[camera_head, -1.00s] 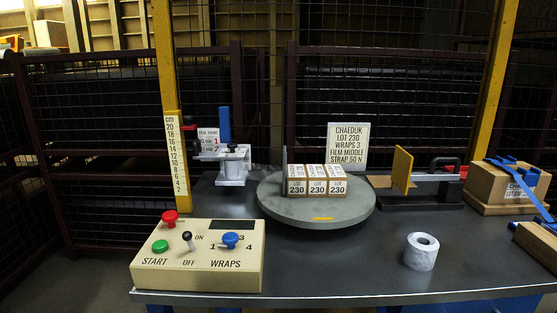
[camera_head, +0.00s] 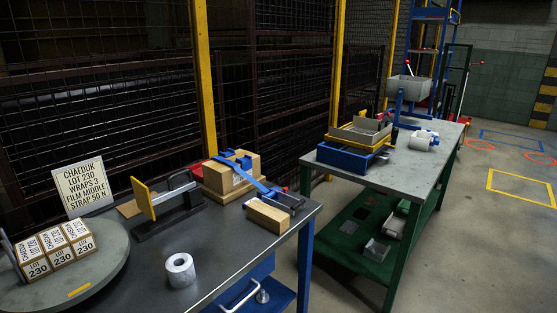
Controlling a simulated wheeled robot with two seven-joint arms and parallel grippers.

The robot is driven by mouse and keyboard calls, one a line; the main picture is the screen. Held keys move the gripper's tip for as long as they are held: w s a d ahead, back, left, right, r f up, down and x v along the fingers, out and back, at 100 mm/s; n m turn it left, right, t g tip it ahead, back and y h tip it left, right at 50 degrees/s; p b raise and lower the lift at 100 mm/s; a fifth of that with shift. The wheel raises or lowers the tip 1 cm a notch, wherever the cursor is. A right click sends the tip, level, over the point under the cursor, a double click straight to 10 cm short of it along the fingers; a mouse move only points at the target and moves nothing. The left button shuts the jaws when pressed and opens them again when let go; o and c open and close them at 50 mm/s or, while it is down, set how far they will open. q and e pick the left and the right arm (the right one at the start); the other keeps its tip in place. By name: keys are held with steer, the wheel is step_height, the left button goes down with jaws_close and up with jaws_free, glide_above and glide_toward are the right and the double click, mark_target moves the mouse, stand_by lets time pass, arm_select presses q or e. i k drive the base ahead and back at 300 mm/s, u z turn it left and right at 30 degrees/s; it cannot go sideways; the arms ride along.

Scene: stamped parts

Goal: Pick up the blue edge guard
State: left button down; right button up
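A tan carton (camera_head: 238,168) sits at the right end of the dark near table (camera_head: 150,243). A blue strap (camera_head: 252,182) runs over the carton and down toward a tool at the table's right edge. Small blue pieces (camera_head: 228,155) lie on the carton's top near the strap. I cannot tell whether one of them is the blue edge guard. Neither of my grippers shows in the view.
A tan block (camera_head: 268,215) lies before the carton. A white roll (camera_head: 180,270) stands near the front edge. A round turntable (camera_head: 105,268) bears three labelled boxes (camera_head: 60,247). A second table (camera_head: 400,165) with trays stands right, with open floor beyond.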

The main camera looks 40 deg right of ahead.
mark_target(246, 162)
steer(key=z, duration=2.55)
steer(key=i, duration=1.3)
steer(key=u, duration=3.2)
steer(key=i, duration=0.75)
steer(key=z, duration=0.25)
